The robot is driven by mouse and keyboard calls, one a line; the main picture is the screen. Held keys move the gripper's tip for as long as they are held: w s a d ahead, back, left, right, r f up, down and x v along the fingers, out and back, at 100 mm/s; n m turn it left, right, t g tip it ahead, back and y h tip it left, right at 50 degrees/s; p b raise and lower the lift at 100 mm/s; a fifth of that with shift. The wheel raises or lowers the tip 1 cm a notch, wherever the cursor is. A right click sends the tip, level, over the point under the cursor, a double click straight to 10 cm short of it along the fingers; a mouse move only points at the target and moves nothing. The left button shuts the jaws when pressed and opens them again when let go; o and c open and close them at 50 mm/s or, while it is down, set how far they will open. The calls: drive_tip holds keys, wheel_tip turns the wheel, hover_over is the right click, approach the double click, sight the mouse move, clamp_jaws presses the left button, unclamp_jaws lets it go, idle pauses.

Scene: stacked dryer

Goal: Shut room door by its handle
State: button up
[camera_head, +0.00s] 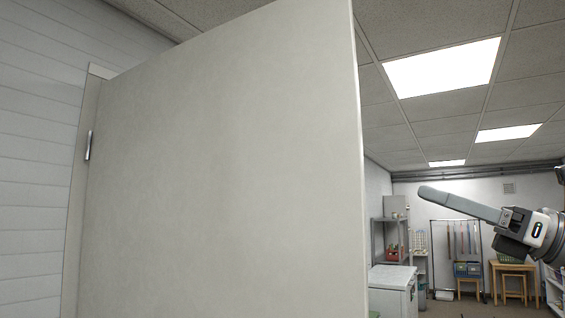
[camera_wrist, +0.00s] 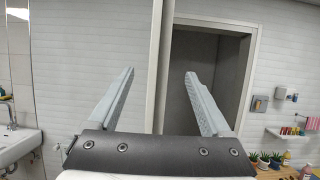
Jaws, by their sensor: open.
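The room door (camera_head: 220,170) is a large plain grey panel that fills the left and middle of the head view. It stands open, with a hinge (camera_head: 88,145) at its left side. I see no handle on the face shown. My gripper (camera_head: 425,192) is to the right of the door's free edge and apart from it in the picture. In the wrist view, my gripper (camera_wrist: 160,72) is open, with its two fingers spread and nothing held. A pale vertical panel (camera_wrist: 160,45), seen nearly edge-on, appears between the fingers; it looks like the door.
The wrist view shows a doorway frame (camera_wrist: 215,22) around a grey recess, a white sink (camera_wrist: 18,145) at left and potted plants (camera_wrist: 265,160) at lower right. Beyond the door are a white cabinet (camera_head: 392,290), shelves (camera_head: 388,240) and a wooden stool (camera_head: 514,285).

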sight(334, 163)
drive_tip(key=p+x, duration=0.1)
drive_tip(key=x, duration=1.6)
drive_tip(key=shift+w+r+p, duration=0.1)
drive_tip(key=shift+p, duration=0.3)
clamp_jaws()
